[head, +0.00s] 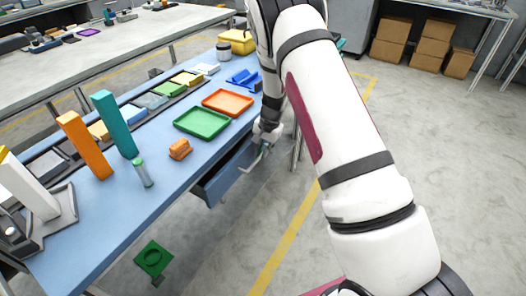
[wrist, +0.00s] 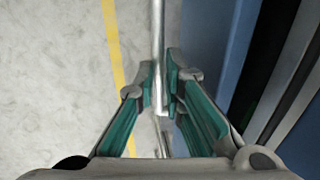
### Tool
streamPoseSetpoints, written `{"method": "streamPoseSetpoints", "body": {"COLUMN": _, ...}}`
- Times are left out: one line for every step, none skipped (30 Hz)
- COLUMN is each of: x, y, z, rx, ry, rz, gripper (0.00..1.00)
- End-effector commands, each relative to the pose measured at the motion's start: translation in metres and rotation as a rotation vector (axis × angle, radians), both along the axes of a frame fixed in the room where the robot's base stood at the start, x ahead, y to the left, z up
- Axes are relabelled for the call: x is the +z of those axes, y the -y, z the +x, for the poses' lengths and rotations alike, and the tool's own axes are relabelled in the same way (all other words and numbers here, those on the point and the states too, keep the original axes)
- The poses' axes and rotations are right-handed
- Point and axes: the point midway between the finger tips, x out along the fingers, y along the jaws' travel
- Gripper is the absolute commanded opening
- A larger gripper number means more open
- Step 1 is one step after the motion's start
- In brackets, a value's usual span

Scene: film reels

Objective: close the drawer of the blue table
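The blue table (head: 110,222) runs diagonally across the left of the head view. Its drawer (head: 228,174) sticks out from the near long side, below the top, and stands partly open with a dark inside. My gripper (head: 265,142) is at the drawer's front, low beside the table edge; the arm hides part of this area. In the wrist view, my gripper's teal-padded fingers (wrist: 160,88) are close together on either side of a metal bar handle (wrist: 158,40), with almost no gap. The blue drawer front (wrist: 205,50) is just right of the fingers.
On the tabletop are a green tray (head: 202,122), an orange tray (head: 228,102), an orange block (head: 180,149) and tall upright blocks (head: 85,143). A green piece (head: 153,258) lies on the floor. Open floor (head: 450,160) with a yellow line (head: 290,240) lies to the right.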

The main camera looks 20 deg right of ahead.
Motion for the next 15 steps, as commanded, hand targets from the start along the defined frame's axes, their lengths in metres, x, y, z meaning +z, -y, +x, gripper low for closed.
{"method": "streamPoseSetpoints", "body": {"x": 0.0011, "y": -0.0051, "z": 0.0045, "rx": 0.003, "ry": 0.009, "rz": 0.004, "gripper": 0.20}}
{"method": "streamPoseSetpoints", "body": {"x": 0.0010, "y": -0.0051, "z": 0.0046, "rx": 0.003, "ry": 0.009, "rz": 0.004, "gripper": 0.27}}
{"method": "streamPoseSetpoints", "body": {"x": 0.0010, "y": -0.0050, "z": 0.0044, "rx": 0.003, "ry": 0.009, "rz": 0.004, "gripper": 0.30}}
{"method": "streamPoseSetpoints", "body": {"x": 0.0009, "y": -0.0047, "z": 0.0041, "rx": 0.003, "ry": 0.009, "rz": 0.004, "gripper": 0.30}}
{"method": "streamPoseSetpoints", "body": {"x": 0.0008, "y": -0.0044, "z": 0.0039, "rx": 0.003, "ry": 0.009, "rz": 0.004, "gripper": 0.30}}
{"method": "streamPoseSetpoints", "body": {"x": 0.0007, "y": -0.0042, "z": 0.0036, "rx": 0.003, "ry": 0.008, "rz": 0.003, "gripper": 0.30}}
{"method": "streamPoseSetpoints", "body": {"x": 0.0007, "y": -0.0040, "z": 0.0035, "rx": 0.003, "ry": 0.008, "rz": 0.003, "gripper": 0.30}}
{"method": "streamPoseSetpoints", "body": {"x": 0.0006, "y": -0.0037, "z": 0.0033, "rx": 0.003, "ry": 0.007, "rz": 0.002, "gripper": 0.30}}
{"method": "streamPoseSetpoints", "body": {"x": 0.0007, "y": -0.0034, "z": 0.0031, "rx": 0.003, "ry": 0.007, "rz": 0.002, "gripper": 0.30}}
{"method": "streamPoseSetpoints", "body": {"x": 0.0006, "y": -0.0033, "z": 0.0029, "rx": 0.002, "ry": 0.007, "rz": 0.002, "gripper": 0.30}}
{"method": "streamPoseSetpoints", "body": {"x": 0.0007, "y": -0.0032, "z": 0.0029, "rx": 0.002, "ry": 0.007, "rz": 0.002, "gripper": 0.30}}
{"method": "streamPoseSetpoints", "body": {"x": 0.0012, "y": -0.0030, "z": 0.0028, "rx": 0.002, "ry": 0.007, "rz": 0.002, "gripper": 0.30}}
{"method": "streamPoseSetpoints", "body": {"x": 0.0020, "y": -0.0027, "z": 0.0027, "rx": 0.002, "ry": 0.006, "rz": 0.002, "gripper": 0.30}}
{"method": "streamPoseSetpoints", "body": {"x": 0.0033, "y": -0.0024, "z": 0.0025, "rx": 0.002, "ry": 0.006, "rz": 0.002, "gripper": 0.30}}
{"method": "streamPoseSetpoints", "body": {"x": 0.0060, "y": -0.0021, "z": 0.0021, "rx": 0.003, "ry": 0.006, "rz": 0.002, "gripper": 0.30}}
